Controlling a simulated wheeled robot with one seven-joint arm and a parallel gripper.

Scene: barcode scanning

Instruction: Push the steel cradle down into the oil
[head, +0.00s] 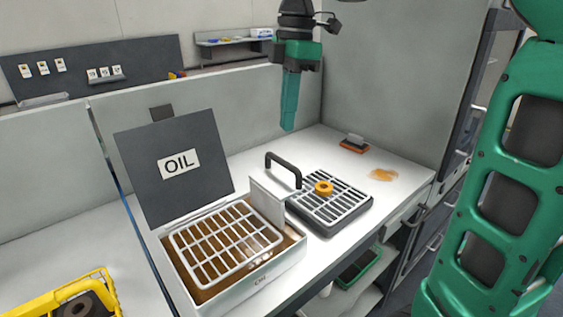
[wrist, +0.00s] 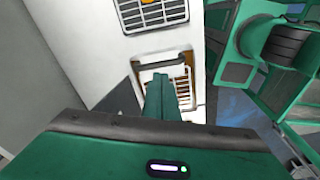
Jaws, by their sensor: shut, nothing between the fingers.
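The steel cradle (head: 216,241) is a pale wire grid in the open oil box (head: 273,273), with brown oil showing through and around it. A steel plate (head: 268,204) with a black handle (head: 284,162) rises on its right side. The box's dark lid (head: 140,148), labelled OIL, stands open behind. My gripper (head: 288,128) is shut and empty, pointing down above the back of the counter, apart from the cradle. In the wrist view, my gripper's fingers (wrist: 166,88) cover part of the box and cradle (wrist: 184,87).
A dark grated tray (head: 345,215) with an orange ring (head: 324,188) on it stands right of the oil box. A brush (head: 354,144) and an orange-brown patch (head: 384,174) are on the counter farther back. A yellow crate (head: 100,281) is at the lower left.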

